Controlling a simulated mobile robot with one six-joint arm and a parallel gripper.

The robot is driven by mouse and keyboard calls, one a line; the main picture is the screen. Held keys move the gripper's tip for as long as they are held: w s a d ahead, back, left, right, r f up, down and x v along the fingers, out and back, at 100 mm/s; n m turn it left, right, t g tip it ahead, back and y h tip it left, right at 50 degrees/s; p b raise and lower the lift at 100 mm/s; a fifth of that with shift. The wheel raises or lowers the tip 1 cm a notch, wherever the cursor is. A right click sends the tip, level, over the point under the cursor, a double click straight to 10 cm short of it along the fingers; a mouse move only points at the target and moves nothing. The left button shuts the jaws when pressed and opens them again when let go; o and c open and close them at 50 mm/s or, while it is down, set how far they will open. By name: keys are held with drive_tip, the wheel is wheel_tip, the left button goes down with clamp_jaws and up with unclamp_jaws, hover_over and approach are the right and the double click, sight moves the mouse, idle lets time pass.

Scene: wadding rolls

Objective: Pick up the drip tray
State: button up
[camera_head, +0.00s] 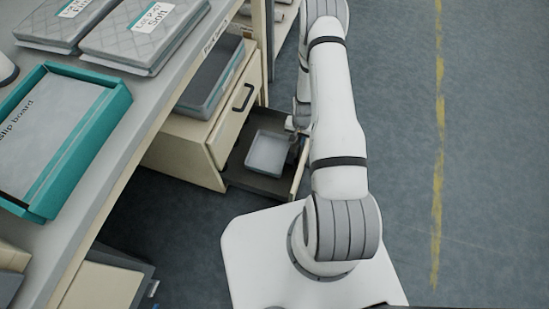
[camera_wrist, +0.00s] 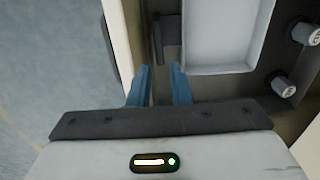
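The drip tray, seen as a shallow light grey tray (camera_head: 268,153), lies flat inside an open drawer in the head view. In the wrist view part of the tray (camera_wrist: 228,69) shows at the top, with a dark grey block (camera_wrist: 172,38) beside its left edge. My gripper (camera_wrist: 160,68) has its two blue fingers apart, with a gap between them, near the tray's lower left corner. I see nothing held. In the head view my gripper is mostly hidden by my arm, near the drawer's right side.
The drawer (camera_wrist: 133,25) has a pale front wall close to my fingers. Two white-capped cylinders (camera_wrist: 305,32) (camera_wrist: 283,87) stand right of the tray. A bench (camera_head: 150,100) holds a teal tray (camera_head: 120,105) and quilted grey packs (camera_head: 145,38). The floor at right (camera_head: 490,150) is clear.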

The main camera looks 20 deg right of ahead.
sight(297, 151)
wheel_tip(297, 151, down, 8)
drive_tip(key=shift+b, duration=1.1)
drive_tip(key=shift+c, duration=0.4)
clamp_jaws()
